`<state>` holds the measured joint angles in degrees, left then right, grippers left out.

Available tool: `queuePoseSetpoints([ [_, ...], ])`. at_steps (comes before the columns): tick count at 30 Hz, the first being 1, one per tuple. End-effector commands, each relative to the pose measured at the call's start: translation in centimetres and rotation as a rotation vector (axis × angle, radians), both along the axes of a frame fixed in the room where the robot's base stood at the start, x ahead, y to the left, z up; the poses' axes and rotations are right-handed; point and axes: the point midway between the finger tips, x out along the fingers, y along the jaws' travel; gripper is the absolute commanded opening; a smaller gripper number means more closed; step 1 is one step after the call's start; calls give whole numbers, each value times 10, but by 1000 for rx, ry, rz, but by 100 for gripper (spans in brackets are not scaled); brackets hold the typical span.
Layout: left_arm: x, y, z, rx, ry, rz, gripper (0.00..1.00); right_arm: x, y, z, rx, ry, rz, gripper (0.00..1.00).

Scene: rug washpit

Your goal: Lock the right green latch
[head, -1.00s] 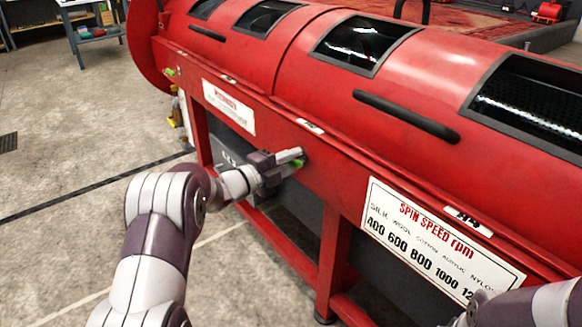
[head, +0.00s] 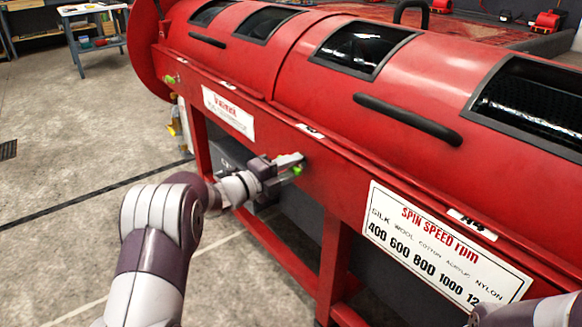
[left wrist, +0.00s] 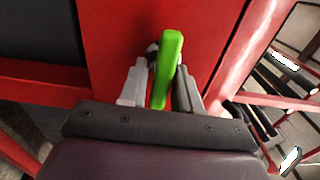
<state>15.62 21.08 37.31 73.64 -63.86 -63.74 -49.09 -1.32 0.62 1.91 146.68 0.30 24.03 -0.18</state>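The green latch (head: 297,170) on the red machine's front rail is mostly covered by my left gripper (head: 292,164) in the head view. In the left wrist view the latch (left wrist: 168,62) is a bright green bar, slightly tilted, on a grey pivot against the red panel. It lies between the two grey fingers of my left gripper (left wrist: 160,88). The fingers are apart, with narrow gaps showing beside the latch. Another green latch (head: 171,79) sits farther left on the rail. My right arm shows at the lower right of the head view, but its gripper is out of frame.
The long red machine (head: 290,105) fills the right side, with black handles (head: 405,118) and a white spin speed sign (head: 440,245) on its front. Open grey floor (head: 75,150) lies to the left. A blue table (head: 95,30) stands far back.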

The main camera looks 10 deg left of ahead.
Motion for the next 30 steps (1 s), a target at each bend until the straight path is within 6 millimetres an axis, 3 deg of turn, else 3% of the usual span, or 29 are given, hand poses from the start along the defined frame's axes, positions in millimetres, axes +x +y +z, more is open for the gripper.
queuePoseSetpoints([
  [11, -4, 4, 3, -1, 0, 2, 45, 0, 0, 4, 0, 0, 0, 90],
  [24, -86, 69, 4, -2, 2, 5, 45, 0, 0, 46, 0, 0, 0, 90],
  [30, -100, 78, 1, -1, 0, 2, 45, 0, 0, 48, 0, 0, 0, 90],
])
